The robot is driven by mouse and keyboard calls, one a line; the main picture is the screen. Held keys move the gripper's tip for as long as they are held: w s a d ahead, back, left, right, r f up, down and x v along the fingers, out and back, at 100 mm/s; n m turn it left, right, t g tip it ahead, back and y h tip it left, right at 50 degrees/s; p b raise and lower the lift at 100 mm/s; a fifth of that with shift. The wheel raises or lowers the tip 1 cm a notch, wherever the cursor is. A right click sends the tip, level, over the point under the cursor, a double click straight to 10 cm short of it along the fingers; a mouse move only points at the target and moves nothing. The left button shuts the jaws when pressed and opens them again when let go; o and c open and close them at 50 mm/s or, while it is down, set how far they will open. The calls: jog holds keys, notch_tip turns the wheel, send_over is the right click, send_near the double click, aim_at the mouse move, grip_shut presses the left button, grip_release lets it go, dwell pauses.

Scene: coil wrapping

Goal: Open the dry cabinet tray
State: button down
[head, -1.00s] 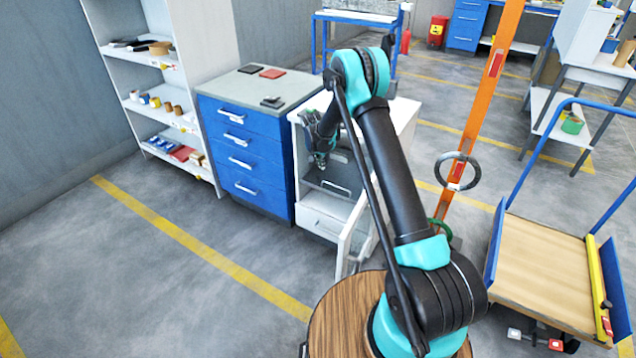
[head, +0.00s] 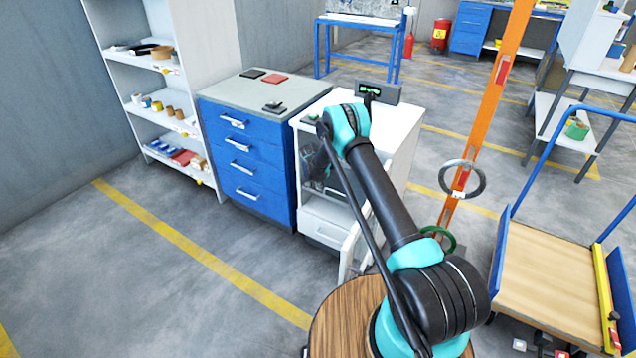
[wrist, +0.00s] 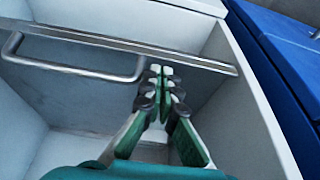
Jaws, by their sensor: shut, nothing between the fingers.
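The white dry cabinet (head: 398,128) stands right of the blue drawer unit, with its door (head: 350,250) swung open toward me. In the wrist view a tray front with a thin metal rail (wrist: 205,62) and a U-shaped handle (wrist: 75,70) spans the inside of the cabinet. My gripper (wrist: 161,72) is shut and empty, with its fingertips close to the right end of the handle. I cannot tell whether they touch it. In the head view my arm hides much of the cabinet opening, and the gripper is hard to make out there.
The blue drawer unit (head: 243,160) stands directly left of the cabinet. A lower white drawer (head: 325,222) sits under the opening. An orange post (head: 492,110) with a ring (head: 462,180) and a flat cart (head: 550,272) stand to the right. The floor at the left is clear.

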jog(key=shift+x, duration=0.9)
